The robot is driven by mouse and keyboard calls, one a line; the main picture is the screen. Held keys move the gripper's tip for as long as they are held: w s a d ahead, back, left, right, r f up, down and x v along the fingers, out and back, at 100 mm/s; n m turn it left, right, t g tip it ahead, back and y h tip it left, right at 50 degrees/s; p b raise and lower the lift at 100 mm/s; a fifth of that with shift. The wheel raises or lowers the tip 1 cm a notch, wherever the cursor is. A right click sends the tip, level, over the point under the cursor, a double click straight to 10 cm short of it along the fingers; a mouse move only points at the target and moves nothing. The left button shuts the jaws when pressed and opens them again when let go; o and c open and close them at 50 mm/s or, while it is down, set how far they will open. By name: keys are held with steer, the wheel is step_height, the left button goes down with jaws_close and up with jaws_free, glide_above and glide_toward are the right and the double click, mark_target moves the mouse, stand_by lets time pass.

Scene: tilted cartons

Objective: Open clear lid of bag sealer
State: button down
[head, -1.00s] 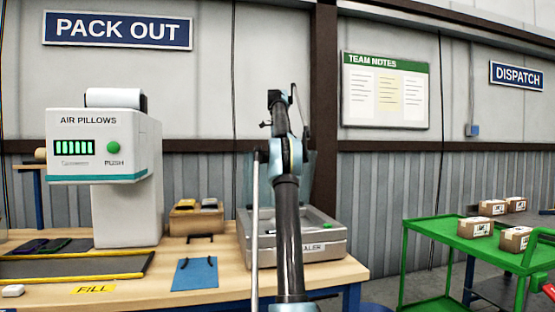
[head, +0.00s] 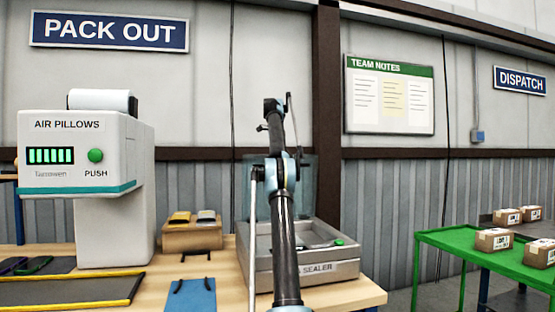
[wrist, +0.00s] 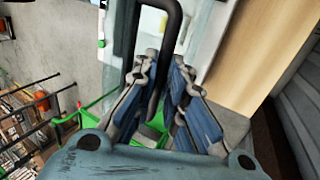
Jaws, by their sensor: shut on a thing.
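The bag sealer (head: 330,270) is a grey metal box on the bench, with a green button on its top right. Its clear lid (head: 304,190) stands raised, near upright, at the back of the box, partly hidden behind my arm. In the wrist view the clear lid (wrist: 205,35) shows beyond my gripper, with its dark loop handle (wrist: 176,20). My gripper (wrist: 160,75) has its blue-padded fingers closed around the lower part of this handle. In the head view my arm hides the fingers.
The air pillow machine (head: 115,215) stands on the bench at left, with a small wooden box (head: 192,238) and a blue clipboard (head: 190,297) between it and the sealer. A green cart (head: 450,240) with cartons stands at right. Floor is clear between cart and bench.

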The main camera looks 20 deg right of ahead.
steer(key=shift+w+a+f, duration=0.15)
steer(key=shift+w+f, duration=0.1)
steer(key=shift+f, duration=0.1)
steer(key=c, duration=2)
jaws_free()
steer(key=o, duration=0.3)
steer(key=shift+w+f, duration=0.25)
steer(key=shift+f, duration=0.05)
steer(key=o, duration=0.3)
steer(key=shift+w+f, duration=0.55)
steer(key=shift+w, duration=0.35)
steer(key=shift+o, duration=0.9)
steer(key=shift+r, duration=0.1)
steer(key=shift+s+r, duration=0.45)
steer(key=shift+s, duration=0.05)
steer(key=c, duration=0.4)
steer(key=shift+c, duration=0.2)
steer(key=shift+s+r, duration=0.1)
steer(key=shift+s, duration=0.1)
